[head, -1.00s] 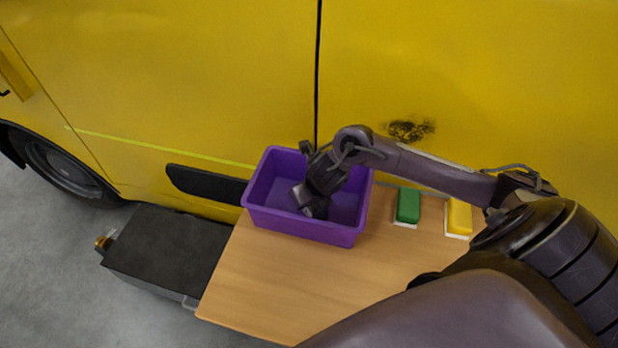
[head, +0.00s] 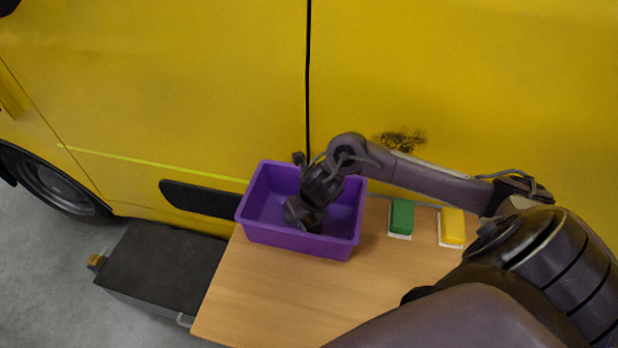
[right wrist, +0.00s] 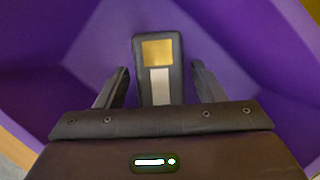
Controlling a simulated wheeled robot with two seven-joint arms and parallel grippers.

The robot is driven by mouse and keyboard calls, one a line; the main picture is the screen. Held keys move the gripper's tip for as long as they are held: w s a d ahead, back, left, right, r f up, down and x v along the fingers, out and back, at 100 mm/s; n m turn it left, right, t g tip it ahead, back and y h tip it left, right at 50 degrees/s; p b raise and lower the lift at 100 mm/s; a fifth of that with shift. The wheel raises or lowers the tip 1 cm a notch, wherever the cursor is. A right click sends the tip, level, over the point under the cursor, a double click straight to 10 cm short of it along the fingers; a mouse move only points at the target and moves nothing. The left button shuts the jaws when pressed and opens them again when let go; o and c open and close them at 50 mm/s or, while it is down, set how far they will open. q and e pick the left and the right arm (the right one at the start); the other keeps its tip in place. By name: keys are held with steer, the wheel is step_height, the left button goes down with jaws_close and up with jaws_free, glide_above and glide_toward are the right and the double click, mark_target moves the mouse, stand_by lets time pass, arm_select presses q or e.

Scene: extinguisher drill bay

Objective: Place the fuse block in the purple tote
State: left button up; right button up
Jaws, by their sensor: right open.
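The purple tote (head: 300,243) stands on the wooden table against the yellow vehicle. My right gripper (head: 308,222) reaches down inside it in the head view. In the right wrist view, the dark fuse block (right wrist: 158,62), with a gold square and a pale stripe, lies in the purple tote (right wrist: 245,50). It sits between the two fingers of my right gripper (right wrist: 158,82), which are open with a gap on each side of it. In the head view the fuse block is hidden or cannot be told from the dark gripper. My left gripper is not in view.
A green block (head: 401,217) and a yellow block (head: 452,226) with pale bases sit right of the tote. The wooden table (head: 270,300) is clear in front. A dark box (head: 160,265) stands left of the table, and the yellow vehicle (head: 200,80) closes off the back.

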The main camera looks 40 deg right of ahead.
steer(key=p+v, duration=0.1)
steer(key=v, duration=0.8)
steer(key=shift+s+r, duration=0.1)
steer(key=shift+r, duration=0.2)
steer(key=shift+s+r, duration=0.15)
steer(key=shift+r, duration=0.1)
steer(key=shift+f, duration=0.1)
